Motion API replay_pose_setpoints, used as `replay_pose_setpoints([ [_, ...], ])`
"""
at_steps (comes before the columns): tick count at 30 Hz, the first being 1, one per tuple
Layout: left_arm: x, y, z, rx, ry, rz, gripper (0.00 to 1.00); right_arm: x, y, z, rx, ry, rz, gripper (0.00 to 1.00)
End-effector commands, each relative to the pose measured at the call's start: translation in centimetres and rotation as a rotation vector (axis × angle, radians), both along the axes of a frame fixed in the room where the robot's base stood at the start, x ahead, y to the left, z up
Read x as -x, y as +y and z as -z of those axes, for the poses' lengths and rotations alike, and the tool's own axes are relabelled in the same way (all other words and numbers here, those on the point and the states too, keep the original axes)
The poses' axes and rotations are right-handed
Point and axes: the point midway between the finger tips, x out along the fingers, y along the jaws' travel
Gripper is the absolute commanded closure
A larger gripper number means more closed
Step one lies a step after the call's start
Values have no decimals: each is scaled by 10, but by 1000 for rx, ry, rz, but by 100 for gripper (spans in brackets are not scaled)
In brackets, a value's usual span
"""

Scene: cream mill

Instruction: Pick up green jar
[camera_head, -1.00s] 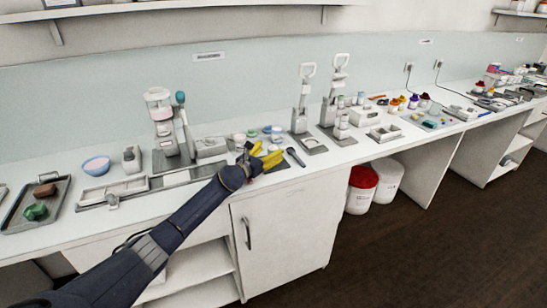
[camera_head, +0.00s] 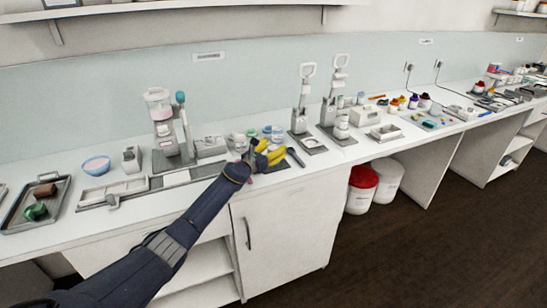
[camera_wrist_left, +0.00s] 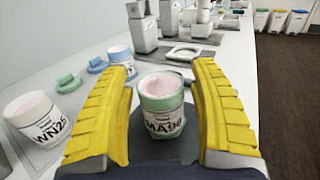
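The green jar (camera_wrist_left: 162,105), with a pale pink fill and a label reading roughly "MA", stands upright in the left wrist view. My left gripper (camera_wrist_left: 165,95) is open, with one yellow finger on each side of the jar and a visible gap to both. In the head view my left gripper (camera_head: 268,156) is over the counter near the small jars, and it hides the green jar there. My right gripper is not in view.
A white jar marked "WN25" (camera_wrist_left: 37,118) stands left of the left finger. A blue-rimmed jar (camera_wrist_left: 121,60) and loose green (camera_wrist_left: 68,83) and blue (camera_wrist_left: 97,65) lids lie behind it. A dark spoon (camera_head: 296,157) lies right of the gripper.

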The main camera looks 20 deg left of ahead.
Motion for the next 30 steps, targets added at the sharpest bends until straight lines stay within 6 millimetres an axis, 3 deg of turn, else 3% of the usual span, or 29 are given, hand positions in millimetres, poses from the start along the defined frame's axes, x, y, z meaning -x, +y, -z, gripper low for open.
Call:
replay_pose_setpoints([
  [2,0,0,0,0,0,0,48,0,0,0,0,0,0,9],
  [12,0,0,0,0,0,0,88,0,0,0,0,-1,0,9],
  [14,0,0,0,0,0,0,88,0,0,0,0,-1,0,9],
  [15,0,0,0,0,0,0,93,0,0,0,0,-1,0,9],
  [30,-1,0,-6,-3,0,0,93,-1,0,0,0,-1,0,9],
])
